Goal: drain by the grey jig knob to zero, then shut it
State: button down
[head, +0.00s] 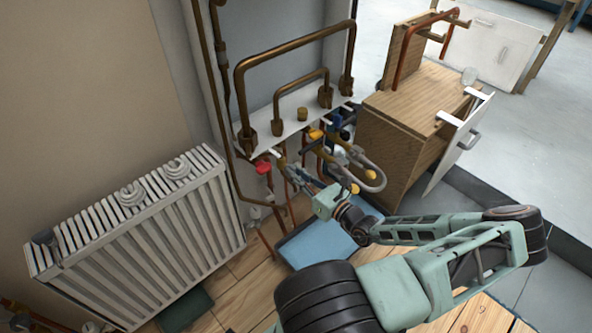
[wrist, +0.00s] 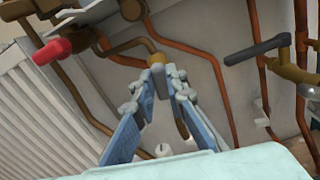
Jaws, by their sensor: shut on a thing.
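My gripper (wrist: 164,82) is shut in the wrist view, its two blue-padded fingers leaning together at the tips. Between the tips is a small grey piece, which I take to be the grey jig knob (wrist: 162,88), just below a brass fitting (wrist: 157,61) on a bent pipe. The fingers hide most of it, so its turn position cannot be told. In the head view my gripper (head: 297,176) reaches in under the valve row, and the knob cannot be made out there. No gauge reading is legible.
A red handle (wrist: 52,48) is at upper left and a dark lever (wrist: 257,50) at right in the wrist view. Copper pipes crowd around my fingers. A white radiator (head: 140,235) stands left; a wooden cabinet (head: 395,150) stands right. A blue mat (head: 315,243) lies below.

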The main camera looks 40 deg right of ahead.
jog(key=m+p, duration=0.2)
jog(key=shift+r+m, duration=0.25)
jog(key=shift+m, duration=0.05)
jog(key=m+p, duration=0.2)
jog(key=m, duration=0.2)
jog(key=shift+w+f+m, duration=0.1)
jog(key=shift+f+m, duration=0.05)
jog(key=shift+m, duration=0.15)
jog(key=m, duration=0.4)
jog(key=shift+d+f+p, duration=0.15)
jog(key=shift+p, duration=0.25)
jog(key=m, duration=0.4)
jog(key=shift+f+m, duration=0.1)
jog(key=shift+m, duration=0.2)
jog(key=c, duration=1.9)
grip_release()
jog(key=shift+c, duration=0.2)
